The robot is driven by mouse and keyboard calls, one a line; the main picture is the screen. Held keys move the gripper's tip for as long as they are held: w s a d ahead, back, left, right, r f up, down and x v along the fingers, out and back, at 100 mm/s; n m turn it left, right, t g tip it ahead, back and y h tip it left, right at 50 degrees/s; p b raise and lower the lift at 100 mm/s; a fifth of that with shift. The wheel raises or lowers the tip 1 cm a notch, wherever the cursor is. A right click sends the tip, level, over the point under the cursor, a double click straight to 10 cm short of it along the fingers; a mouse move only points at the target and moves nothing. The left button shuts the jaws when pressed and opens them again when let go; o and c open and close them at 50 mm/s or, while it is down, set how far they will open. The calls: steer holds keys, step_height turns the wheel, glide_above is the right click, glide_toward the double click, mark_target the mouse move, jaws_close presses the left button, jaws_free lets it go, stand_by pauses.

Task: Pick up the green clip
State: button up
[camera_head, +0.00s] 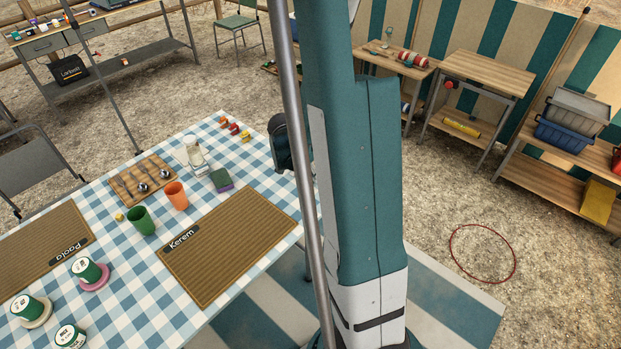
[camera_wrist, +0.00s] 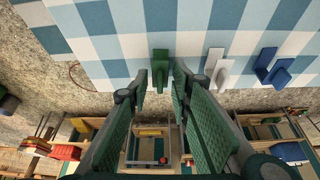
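In the wrist view the green clip (camera_wrist: 160,66) sits at the edge of the blue-and-white checked tablecloth (camera_wrist: 110,45). My gripper (camera_wrist: 161,88) is open, with its green-padded fingers to the left and right. The clip shows between and just beyond the fingertips, and nothing is held. I cannot tell how deep the clip lies between the fingers. In the head view I cannot make out the clip or my fingertips; my arm blocks part of the table's right side.
A white clip (camera_wrist: 222,74) and a blue clip (camera_wrist: 279,74) sit to the right along the same table edge.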

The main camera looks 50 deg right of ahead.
steer(key=shift+c, duration=0.6)
steer(key=c, duration=0.4)
steer(key=shift+r, duration=0.1)
steer(key=shift+r+p, duration=1.4)
steer(key=shift+r, duration=3.55)
